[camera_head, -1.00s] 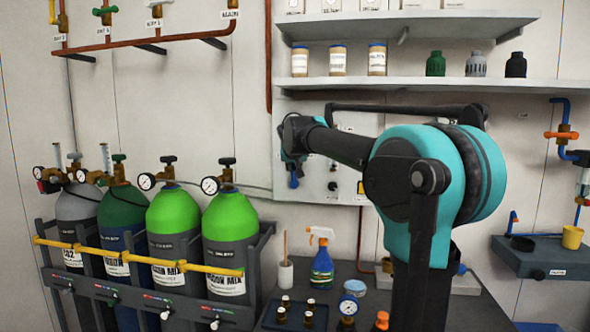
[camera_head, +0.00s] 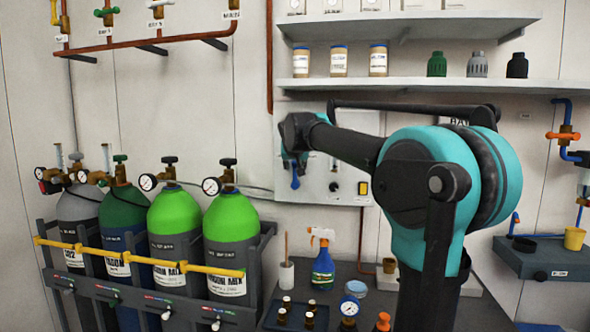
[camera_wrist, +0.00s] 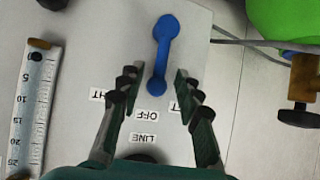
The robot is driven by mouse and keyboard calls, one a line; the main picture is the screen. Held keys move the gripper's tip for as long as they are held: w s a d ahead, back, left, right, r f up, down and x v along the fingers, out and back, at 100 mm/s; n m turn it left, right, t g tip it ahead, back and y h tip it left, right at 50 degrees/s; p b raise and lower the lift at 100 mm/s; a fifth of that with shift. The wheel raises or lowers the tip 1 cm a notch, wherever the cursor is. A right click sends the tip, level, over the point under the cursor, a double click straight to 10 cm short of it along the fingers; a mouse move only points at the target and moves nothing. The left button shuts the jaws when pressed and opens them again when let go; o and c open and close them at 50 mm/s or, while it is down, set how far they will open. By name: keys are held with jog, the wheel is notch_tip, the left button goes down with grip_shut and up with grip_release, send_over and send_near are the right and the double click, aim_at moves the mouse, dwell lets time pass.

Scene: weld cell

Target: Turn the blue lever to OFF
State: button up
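The blue lever (camera_wrist: 161,55) is on the grey panel in the wrist view, with a wider round end at the top and a smaller knob at the bottom. The knob points toward the upside-down OFF label (camera_wrist: 146,115). My gripper (camera_wrist: 157,76) is open, with one finger on each side of the knob and a visible gap on both sides. In the head view, the lower part of the lever (camera_head: 295,181) shows below my gripper (camera_head: 291,158), which hides the rest. A partly hidden label ending in T is right of OFF.
A label ending in HT (camera_wrist: 97,95) and a LINE label (camera_wrist: 143,137) are on the panel. A ruler-like gauge (camera_wrist: 33,105) is at left in the wrist view. Gas cylinders (camera_head: 230,240) stand left of the panel, and a spray bottle (camera_head: 322,265) stands below it.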

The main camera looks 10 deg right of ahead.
jog(key=d+v, duration=0.1)
jog(key=v, duration=0.9)
jog(key=shift+a, duration=0.45)
jog(key=shift+s, duration=0.1)
